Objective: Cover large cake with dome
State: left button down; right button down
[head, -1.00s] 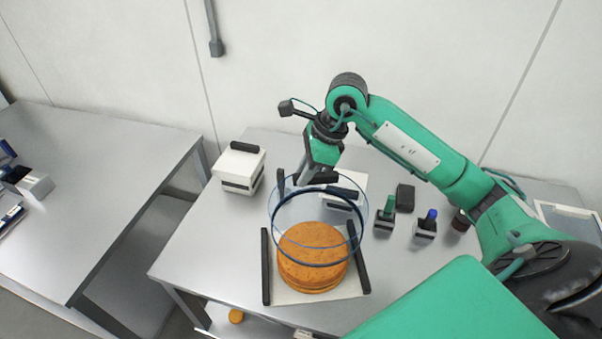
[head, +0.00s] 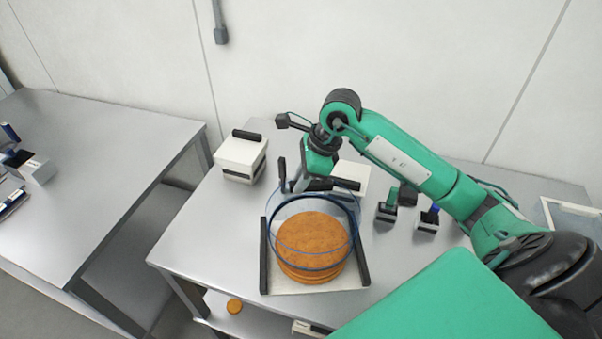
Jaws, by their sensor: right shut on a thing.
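The large round orange-brown cake (head: 311,238) sits on a white board (head: 345,281) with black side bars. The clear dome (head: 277,212), with a dark blue rim band, is around and over the cake in this view. The cake shows through it; I cannot tell whether its lower edge touches the board. My right gripper (head: 306,186) is at the dome's top back edge, shut on the dome. Its fingers partly hide the dome's far side. My left gripper is not in view.
A white box with a black handle (head: 241,157) stands at the back left. Another white box (head: 350,177) is behind the dome. Small stamp-like items, one green (head: 387,210) and one blue (head: 427,219), stand to the right. A small orange disc (head: 235,306) lies on a lower shelf.

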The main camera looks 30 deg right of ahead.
notch_tip(320, 180, down, 3)
jog(key=shift+f+b, duration=0.2)
jog(key=shift+b, duration=0.45)
notch_tip(320, 180, down, 6)
jog(key=b, duration=0.6)
jog(key=shift+f+b, duration=0.25)
jog(key=shift+b, duration=0.45)
jog(key=shift+f+b, duration=0.25)
jog(key=shift+b, duration=0.15)
dwell(0.5)
jog(key=c, duration=0.8)
grip_release()
jog(key=shift+o, duration=0.2)
